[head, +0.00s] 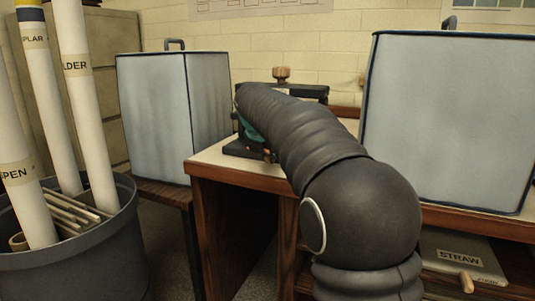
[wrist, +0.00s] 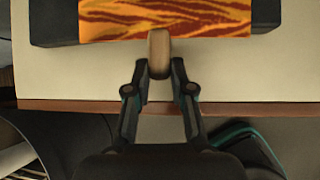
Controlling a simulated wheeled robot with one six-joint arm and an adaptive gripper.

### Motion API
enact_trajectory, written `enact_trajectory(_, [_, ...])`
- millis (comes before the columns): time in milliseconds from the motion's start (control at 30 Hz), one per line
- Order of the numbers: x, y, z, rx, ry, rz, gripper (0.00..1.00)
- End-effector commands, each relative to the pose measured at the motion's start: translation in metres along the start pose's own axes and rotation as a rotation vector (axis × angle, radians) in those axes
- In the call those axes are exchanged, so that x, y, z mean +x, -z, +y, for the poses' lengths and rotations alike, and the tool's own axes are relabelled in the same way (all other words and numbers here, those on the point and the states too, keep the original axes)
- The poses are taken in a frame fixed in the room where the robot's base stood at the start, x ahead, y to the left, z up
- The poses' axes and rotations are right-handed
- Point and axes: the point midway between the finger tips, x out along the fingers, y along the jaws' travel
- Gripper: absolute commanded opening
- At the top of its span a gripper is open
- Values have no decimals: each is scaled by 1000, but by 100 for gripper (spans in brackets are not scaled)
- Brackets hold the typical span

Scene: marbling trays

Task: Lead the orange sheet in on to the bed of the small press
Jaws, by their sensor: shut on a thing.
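In the wrist view the orange sheet (wrist: 165,18), with dark wavy stripes, lies flat at the top, over a black slab (wrist: 55,25) that looks like the press bed. A rounded tan block (wrist: 159,52) overlaps the sheet's near edge. My gripper (wrist: 161,68) is shut on this block, its two fingertips at the block's sides. Whether the block is fixed to the sheet I cannot tell. In the head view the small black press (head: 316,93) with a wooden knob stands on the bench, and my arm hides most of it and my gripper.
The pale bench top (head: 225,165) ends in a brown wooden edge just below my gripper in the wrist view. A grey covered box (head: 150,115) stands to the left and a larger one (head: 440,120) to the right. A bin (head: 100,255) of labelled tubes stands front left.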

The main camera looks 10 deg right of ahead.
Motion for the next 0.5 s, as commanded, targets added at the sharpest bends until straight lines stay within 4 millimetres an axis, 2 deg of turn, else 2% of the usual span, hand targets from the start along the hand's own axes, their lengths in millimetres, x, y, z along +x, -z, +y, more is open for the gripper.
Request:
enact_trajectory(233, [2,2,0,1,2,4,0])
enact_trajectory(267, [2,2,0,1,2,4,25])
enact_trajectory(367, [2,2,0,0,1,4,50])
enact_trajectory(500, [2,2,0,0,1,3,52])
